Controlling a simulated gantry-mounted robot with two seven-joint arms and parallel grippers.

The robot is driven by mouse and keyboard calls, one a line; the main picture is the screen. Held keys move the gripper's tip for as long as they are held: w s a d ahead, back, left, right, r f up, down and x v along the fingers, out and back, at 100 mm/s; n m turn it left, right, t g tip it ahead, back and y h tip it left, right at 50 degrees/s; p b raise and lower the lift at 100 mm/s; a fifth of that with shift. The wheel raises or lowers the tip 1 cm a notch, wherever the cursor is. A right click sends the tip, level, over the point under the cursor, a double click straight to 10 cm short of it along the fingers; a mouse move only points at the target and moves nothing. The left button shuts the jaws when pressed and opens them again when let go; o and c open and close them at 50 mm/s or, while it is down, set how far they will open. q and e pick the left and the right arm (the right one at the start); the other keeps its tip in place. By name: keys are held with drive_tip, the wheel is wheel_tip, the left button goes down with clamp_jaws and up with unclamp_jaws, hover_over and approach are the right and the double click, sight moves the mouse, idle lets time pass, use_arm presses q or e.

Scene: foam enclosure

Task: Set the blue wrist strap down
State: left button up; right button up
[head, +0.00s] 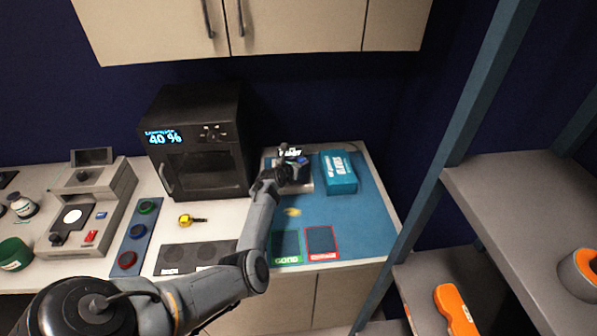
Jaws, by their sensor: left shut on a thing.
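My left gripper (296,166) is at the back of the blue mat (350,215), in front of a small grey-and-white device (289,153). It is shut on a small blue piece, the blue wrist strap (303,160). The strap is tiny here and mostly hidden by the gripper, so I cannot tell whether it touches the surface below. My right gripper is out of view.
A blue box (339,173) stands close on the right of the gripper. Green-framed (287,246) and red-framed (321,243) areas lie at the mat's front. A black oven-like machine (200,146) stands left. The mat's right-hand middle is clear.

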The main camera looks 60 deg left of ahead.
use_arm(q)
drive_tip(key=shift+f+b, duration=0.3)
drive_tip(key=shift+f, duration=1.7)
drive_tip(key=shift+f, duration=0.15)
drive_tip(key=o, duration=1)
